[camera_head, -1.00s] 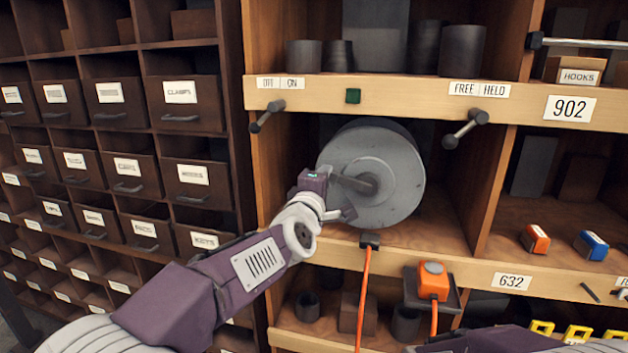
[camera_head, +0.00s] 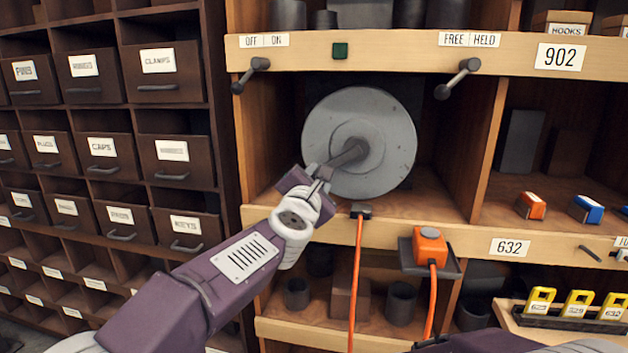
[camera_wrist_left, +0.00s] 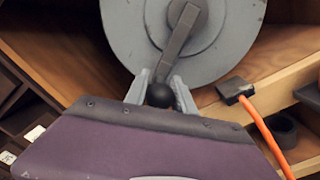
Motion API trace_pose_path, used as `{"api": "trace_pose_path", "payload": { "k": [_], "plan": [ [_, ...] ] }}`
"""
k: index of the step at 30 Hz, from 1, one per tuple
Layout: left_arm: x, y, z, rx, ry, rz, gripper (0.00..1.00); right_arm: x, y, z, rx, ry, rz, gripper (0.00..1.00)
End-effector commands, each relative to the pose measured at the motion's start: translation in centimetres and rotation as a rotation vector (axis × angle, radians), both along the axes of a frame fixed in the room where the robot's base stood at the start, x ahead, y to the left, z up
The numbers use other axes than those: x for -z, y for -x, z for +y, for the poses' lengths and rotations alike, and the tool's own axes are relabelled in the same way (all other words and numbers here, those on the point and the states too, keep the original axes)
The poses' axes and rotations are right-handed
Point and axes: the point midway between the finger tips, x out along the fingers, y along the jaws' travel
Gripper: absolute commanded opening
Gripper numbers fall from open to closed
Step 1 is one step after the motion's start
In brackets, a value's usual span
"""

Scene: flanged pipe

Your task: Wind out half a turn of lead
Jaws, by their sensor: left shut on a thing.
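A round grey drum (camera_head: 385,120) stands in the open middle compartment, its flat face toward me. A grey crank arm (camera_head: 348,154) runs from its hub down and to the left. My left gripper (camera_head: 320,175) is at the crank's outer end; in the left wrist view its two grey fingers (camera_wrist_left: 160,92) are shut around a dark round knob (camera_wrist_left: 159,95). The orange lead (camera_head: 356,280) hangs from a black block (camera_head: 361,210) at the shelf's front edge, below the drum. My right gripper is out of view; only part of my right arm shows at the bottom right.
Above the drum, a rail carries the OFF/ON lever (camera_head: 251,75), a green square (camera_head: 340,50) and the FREE/HELD lever (camera_head: 457,79). An orange box (camera_head: 430,246) with its own cord sits on a grey bracket (camera_head: 408,262) at right. Labelled drawers (camera_head: 165,75) fill the left.

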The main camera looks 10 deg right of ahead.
Motion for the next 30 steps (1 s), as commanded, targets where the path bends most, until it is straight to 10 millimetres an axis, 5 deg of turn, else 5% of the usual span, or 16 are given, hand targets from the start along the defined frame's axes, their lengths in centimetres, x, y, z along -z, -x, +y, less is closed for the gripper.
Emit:
{"api": "trace_pose_path", "payload": {
  "k": [24,25,27,30],
  "plan": [
    [0.79,0.20,-0.60,-0.001,0.108,0.034,0.00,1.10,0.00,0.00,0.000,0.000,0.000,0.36],
    [0.79,0.20,-0.60,-0.001,0.107,0.034,0.36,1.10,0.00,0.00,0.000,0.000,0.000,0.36],
    [0.78,0.20,-0.60,-0.001,0.107,0.034,0.50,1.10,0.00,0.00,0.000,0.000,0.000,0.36],
    [0.78,0.20,-0.60,-0.001,0.107,0.034,0.50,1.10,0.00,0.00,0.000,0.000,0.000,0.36]
  ]
}}
